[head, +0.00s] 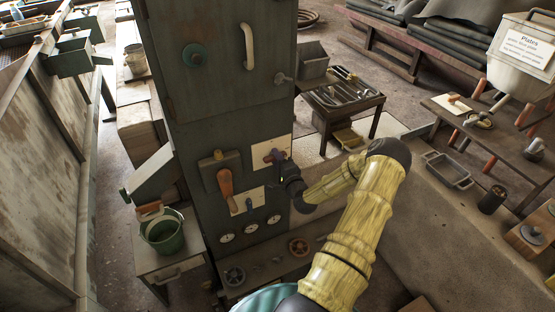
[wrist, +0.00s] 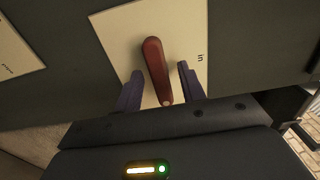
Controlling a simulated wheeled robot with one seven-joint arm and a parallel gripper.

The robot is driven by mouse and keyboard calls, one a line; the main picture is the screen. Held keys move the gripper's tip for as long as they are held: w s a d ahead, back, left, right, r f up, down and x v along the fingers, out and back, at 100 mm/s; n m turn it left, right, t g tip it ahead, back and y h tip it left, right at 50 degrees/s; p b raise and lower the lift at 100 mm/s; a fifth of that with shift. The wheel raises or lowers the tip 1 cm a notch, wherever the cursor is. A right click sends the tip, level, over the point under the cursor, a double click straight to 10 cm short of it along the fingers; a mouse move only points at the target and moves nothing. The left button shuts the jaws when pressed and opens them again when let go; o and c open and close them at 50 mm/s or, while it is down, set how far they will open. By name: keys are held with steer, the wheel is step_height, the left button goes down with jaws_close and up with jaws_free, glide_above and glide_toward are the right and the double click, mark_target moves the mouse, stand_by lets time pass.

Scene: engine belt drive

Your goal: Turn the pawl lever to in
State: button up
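The pawl lever (wrist: 156,66) is a dark red bar on a cream plate (wrist: 122,38), with "in" printed on the plate to the right of it. In the wrist view the lever leans slightly, its lower end towards the right and towards me. My gripper (wrist: 160,75) is open, with one purple finger on each side of the lever. Gaps show between the lever and both fingers.
A green bucket (head: 163,234) stands on a side table at left. A tool table (head: 345,97) stands behind at right.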

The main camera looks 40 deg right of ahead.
steer(key=shift+f, duration=0.1)
jaws_close()
steer(key=shift+f+n, duration=0.1)
steer(key=shift+n, duration=0.2)
steer(key=shift+s+f+n+b, duration=0.1)
steer(key=shift+n+b, duration=3.25)
steer(key=shift+n, duration=0.95)
steer(key=shift+s+f+n+b, duration=0.1)
steer(key=shift+n+b, duration=3.25)
steer(key=shift+n, duration=0.95)
steer(key=shift+r, duration=0.1)
